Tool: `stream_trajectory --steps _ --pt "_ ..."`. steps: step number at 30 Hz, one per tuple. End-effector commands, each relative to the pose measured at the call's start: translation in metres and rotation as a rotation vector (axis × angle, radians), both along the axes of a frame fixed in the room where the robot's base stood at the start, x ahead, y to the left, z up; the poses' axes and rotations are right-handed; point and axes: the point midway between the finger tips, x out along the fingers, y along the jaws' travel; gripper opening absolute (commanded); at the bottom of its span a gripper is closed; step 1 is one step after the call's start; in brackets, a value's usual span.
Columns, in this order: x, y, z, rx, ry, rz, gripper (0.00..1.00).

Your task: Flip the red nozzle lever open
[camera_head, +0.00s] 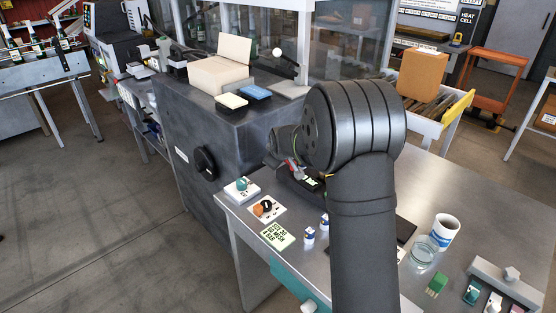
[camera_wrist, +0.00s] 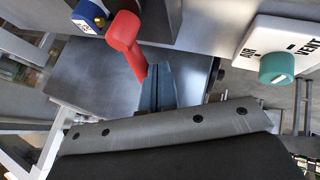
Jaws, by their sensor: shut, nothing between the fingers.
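The red nozzle lever (camera_wrist: 126,42) hangs from a fixture at the top of the wrist view. Its rounded wide end is up and its narrow end points down toward my fingers. My gripper (camera_wrist: 157,72) is shut and empty, its fingertips right beside the narrow end. I cannot tell whether they touch. In the head view a small red piece, seemingly the lever (camera_head: 291,166), shows at the left of my wrist. My fingers are mostly hidden there behind my arm.
A white AIR/VENT box (camera_wrist: 276,45) with a teal knob (camera_wrist: 277,68) stands to the right in the wrist view. A blue-and-white part (camera_wrist: 89,17) sits left of the lever.

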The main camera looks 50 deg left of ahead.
Motion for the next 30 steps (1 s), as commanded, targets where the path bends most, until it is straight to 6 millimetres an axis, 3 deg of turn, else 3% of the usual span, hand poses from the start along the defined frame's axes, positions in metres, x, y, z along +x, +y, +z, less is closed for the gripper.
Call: stream_trajectory --steps 19,23,28,30 --pt "-0.002 0.0 0.0 0.0 0.0 0.0 0.0" --pt "-0.014 0.0 -0.002 0.0 0.0 0.002 0.0" --pt "-0.044 -0.004 -0.007 -0.001 0.0 0.004 0.0" --pt "-0.048 -0.01 0.008 0.003 -0.002 0.0 0.0"
